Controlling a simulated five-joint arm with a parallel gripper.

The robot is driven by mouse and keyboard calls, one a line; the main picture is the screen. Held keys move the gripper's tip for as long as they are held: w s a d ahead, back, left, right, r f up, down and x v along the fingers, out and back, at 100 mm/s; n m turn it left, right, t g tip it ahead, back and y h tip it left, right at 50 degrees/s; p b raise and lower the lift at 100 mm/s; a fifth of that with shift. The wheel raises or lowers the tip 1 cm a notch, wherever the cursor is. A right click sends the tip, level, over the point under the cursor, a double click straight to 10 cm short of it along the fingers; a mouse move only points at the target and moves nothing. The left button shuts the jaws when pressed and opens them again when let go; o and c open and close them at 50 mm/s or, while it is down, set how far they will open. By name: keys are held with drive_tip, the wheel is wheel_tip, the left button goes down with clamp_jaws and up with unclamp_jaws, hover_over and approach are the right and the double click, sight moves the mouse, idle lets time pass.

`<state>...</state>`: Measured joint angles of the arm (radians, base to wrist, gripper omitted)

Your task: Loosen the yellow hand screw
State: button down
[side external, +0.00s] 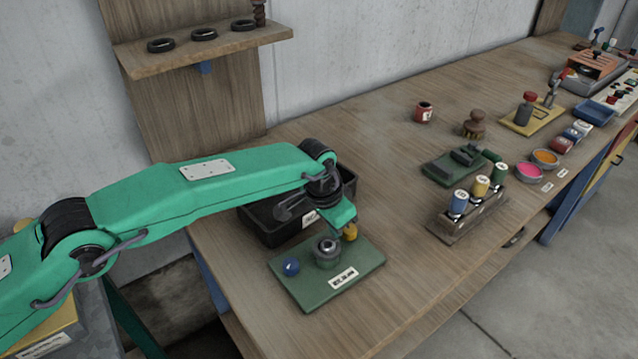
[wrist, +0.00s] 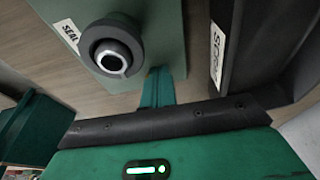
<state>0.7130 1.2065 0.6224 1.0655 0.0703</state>
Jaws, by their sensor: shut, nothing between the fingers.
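The yellow hand screw (side external: 351,233) is at the back edge of a green plate (side external: 360,269) in the side view. It is partly hidden by my gripper (side external: 345,220), whose fingertips are right above or beside it; I cannot tell whether they touch. My gripper is shut with nothing held. The ringed cylinder shows in the wrist view (wrist: 112,52) too.
A black bin (side external: 266,228) stands right behind the plate and my gripper. The bench between plate and rack is clear. A shelf (side external: 200,51) holds black rings.

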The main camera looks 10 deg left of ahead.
drive_tip(key=shift+s+d, duration=0.35)
drive_tip(key=shift+s, duration=0.2)
idle(0.4)
drive_tip(key=shift+s+d, duration=0.25)
drive_tip(key=shift+d, duration=0.25)
idle(0.5)
drive_tip(key=shift+s, duration=0.1)
drive_tip(key=shift+s+a, duration=0.2)
drive_tip(key=shift+s, duration=0.05)
drive_tip(key=shift+r, duration=0.1)
wheel_tip(320, 180, up, 6)
drive_tip(key=shift+f, duration=0.1)
idle(0.9)
